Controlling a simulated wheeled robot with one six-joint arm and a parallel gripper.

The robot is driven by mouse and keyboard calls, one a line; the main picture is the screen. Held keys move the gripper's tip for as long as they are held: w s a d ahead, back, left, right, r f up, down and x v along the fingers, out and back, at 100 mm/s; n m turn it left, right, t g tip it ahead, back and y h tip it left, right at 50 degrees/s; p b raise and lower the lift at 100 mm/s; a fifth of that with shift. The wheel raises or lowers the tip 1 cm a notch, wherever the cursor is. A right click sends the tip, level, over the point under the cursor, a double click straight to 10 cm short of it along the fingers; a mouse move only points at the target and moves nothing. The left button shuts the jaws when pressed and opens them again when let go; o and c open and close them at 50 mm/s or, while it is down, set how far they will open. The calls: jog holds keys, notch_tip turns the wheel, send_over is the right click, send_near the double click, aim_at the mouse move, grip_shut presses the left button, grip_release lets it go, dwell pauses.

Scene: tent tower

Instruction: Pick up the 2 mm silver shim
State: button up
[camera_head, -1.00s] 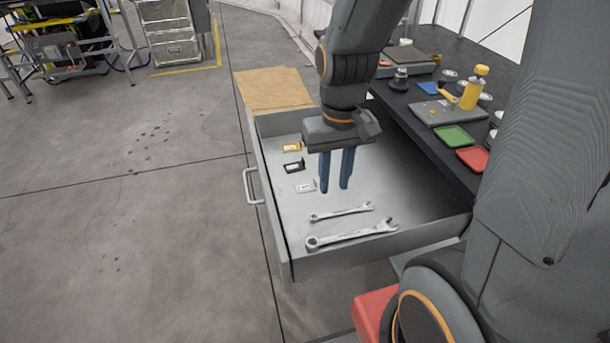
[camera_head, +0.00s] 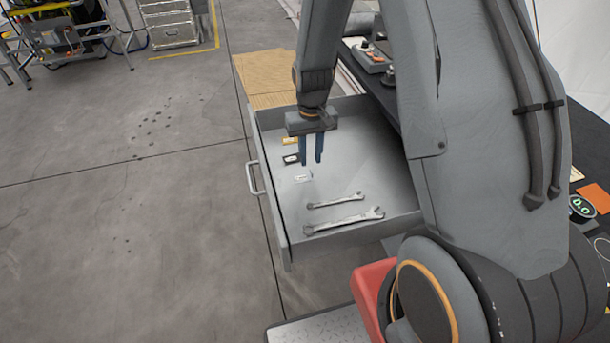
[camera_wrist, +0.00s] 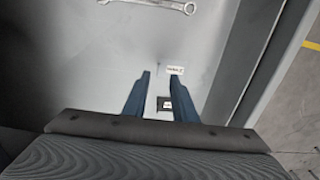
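Three small labelled shims lie in a row along the left side of the open drawer. The silver shim (camera_head: 303,178) is nearest to me, the black shim (camera_head: 291,159) is behind it, and the gold shim (camera_head: 290,141) is farthest. The labels are too small to read. My gripper (camera_head: 311,163) points down above the drawer floor, open and empty, close to the silver and black shims. In the wrist view, the silver shim (camera_wrist: 175,70) lies just beyond the right fingertip, and the black shim (camera_wrist: 164,103) shows between the fingers.
Two wrenches lie in the front of the drawer, a small one (camera_head: 336,201) and a larger one (camera_head: 344,220). The drawer's left wall and handle (camera_head: 254,178) are close to the shims. A wooden board (camera_head: 266,75) is behind the drawer. The dark worktop stands to the right.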

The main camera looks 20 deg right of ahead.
aim_at(312, 172)
jog(key=f, duration=0.1)
jog(key=f+p, duration=0.1)
jog(key=f, duration=0.1)
jog(key=shift+s+d+f+p, duration=0.15)
jog(key=shift+s+f+p, duration=0.15)
jog(key=shift+p, duration=0.05)
jog(key=shift+f, duration=0.75)
grip_shut()
